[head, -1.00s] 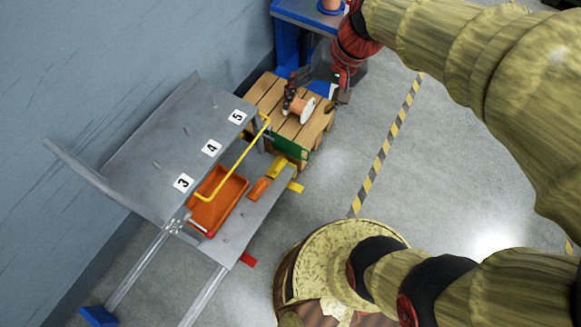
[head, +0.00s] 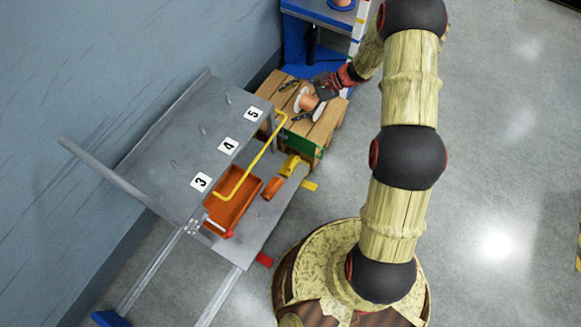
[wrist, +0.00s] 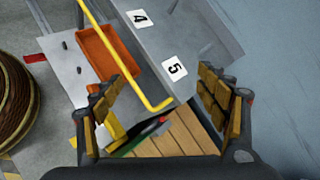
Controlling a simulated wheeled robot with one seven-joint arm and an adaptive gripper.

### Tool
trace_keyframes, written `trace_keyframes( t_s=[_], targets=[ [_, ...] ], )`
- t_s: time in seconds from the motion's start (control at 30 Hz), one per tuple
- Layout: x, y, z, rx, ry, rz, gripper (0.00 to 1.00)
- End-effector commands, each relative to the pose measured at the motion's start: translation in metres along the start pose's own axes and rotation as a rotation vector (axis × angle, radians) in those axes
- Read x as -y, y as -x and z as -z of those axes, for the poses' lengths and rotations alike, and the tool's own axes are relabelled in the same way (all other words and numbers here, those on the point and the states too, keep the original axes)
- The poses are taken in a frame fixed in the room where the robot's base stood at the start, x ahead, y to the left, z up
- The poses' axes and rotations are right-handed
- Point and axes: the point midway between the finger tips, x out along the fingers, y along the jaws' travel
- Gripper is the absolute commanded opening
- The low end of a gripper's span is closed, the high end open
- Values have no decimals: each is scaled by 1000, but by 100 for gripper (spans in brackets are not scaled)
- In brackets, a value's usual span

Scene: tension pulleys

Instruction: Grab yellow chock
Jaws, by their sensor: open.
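The yellow chock (head: 290,165) sits at the far end of the grey lower shelf, beside an orange block (head: 272,187). In the wrist view the yellow chock (wrist: 116,129) is near the left finger, partly hidden by it. My gripper (head: 324,86) is over the wooden pallet table, beyond the chock and apart from it. In the wrist view my gripper (wrist: 162,78) has its two padded fingers spread wide with nothing held between them.
A yellow bent bar (head: 256,158) runs along the grey numbered rack (head: 180,135), above an orange bin (head: 232,213). A copper spool (head: 307,101) lies on the pallet table (head: 318,130). A green panel (head: 304,147) stands near the chock. Floor to the right is open.

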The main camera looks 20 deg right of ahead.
Motion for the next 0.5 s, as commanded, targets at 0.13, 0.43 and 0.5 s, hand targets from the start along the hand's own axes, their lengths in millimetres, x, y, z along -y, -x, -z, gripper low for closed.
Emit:
trace_keyframes(
  t_s=[0.13,0.43,0.5],
  targets=[
    [-27,-36,66,36,-155,88,74],
    [-101,-103,181,79,-447,277,74],
    [-124,-119,206,84,-516,323,74]
  ],
)
